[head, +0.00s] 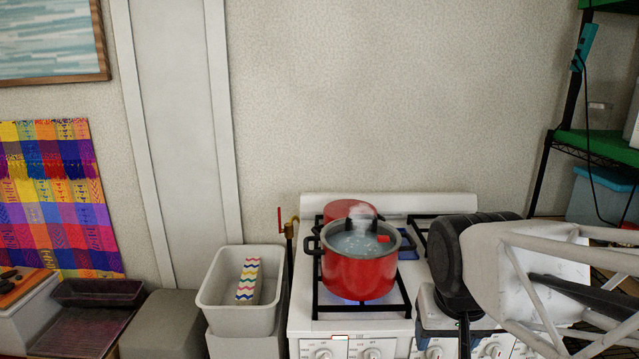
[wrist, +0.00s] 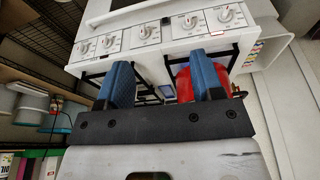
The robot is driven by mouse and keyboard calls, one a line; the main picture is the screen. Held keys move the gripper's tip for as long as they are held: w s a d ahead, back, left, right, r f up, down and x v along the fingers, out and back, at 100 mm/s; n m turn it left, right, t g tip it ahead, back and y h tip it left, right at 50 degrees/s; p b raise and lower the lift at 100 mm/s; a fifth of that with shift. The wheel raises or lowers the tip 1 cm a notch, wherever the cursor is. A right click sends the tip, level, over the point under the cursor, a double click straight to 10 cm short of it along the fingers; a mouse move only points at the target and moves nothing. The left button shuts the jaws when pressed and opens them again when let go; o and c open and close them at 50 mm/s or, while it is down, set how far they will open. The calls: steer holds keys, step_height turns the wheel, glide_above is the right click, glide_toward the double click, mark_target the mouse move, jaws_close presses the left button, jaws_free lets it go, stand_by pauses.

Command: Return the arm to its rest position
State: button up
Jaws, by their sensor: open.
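My gripper (wrist: 163,78) shows in the wrist view with its two blue fingers spread apart. Nothing is held between them; parts of the stove show through the gap. In the head view my arm comes in from the right and covers the right part of the stove; the fingers cannot be made out clearly there. A red pot (head: 360,274) with black handles and steaming, bubbling liquid stands on the front left burner, apart from my arm. The red pot also shows partly behind the right-hand finger in the wrist view (wrist: 184,85).
The white stove (head: 385,330) has black grates and front knobs. A second red pot or lid (head: 345,208) sits behind the pot. A grey bin (head: 225,318) holding a zigzag-patterned box (head: 247,282) stands left. Green shelving (head: 597,143) stands right. Free air lies above the stove.

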steer(key=shift+n, duration=0.4)
steer(key=s, duration=0.1)
steer(key=s+f, duration=0.1)
steer(key=s, duration=0.1)
steer(key=s+f, duration=0.1)
steer(key=s, duration=0.1)
steer(key=shift+s+f, duration=0.2)
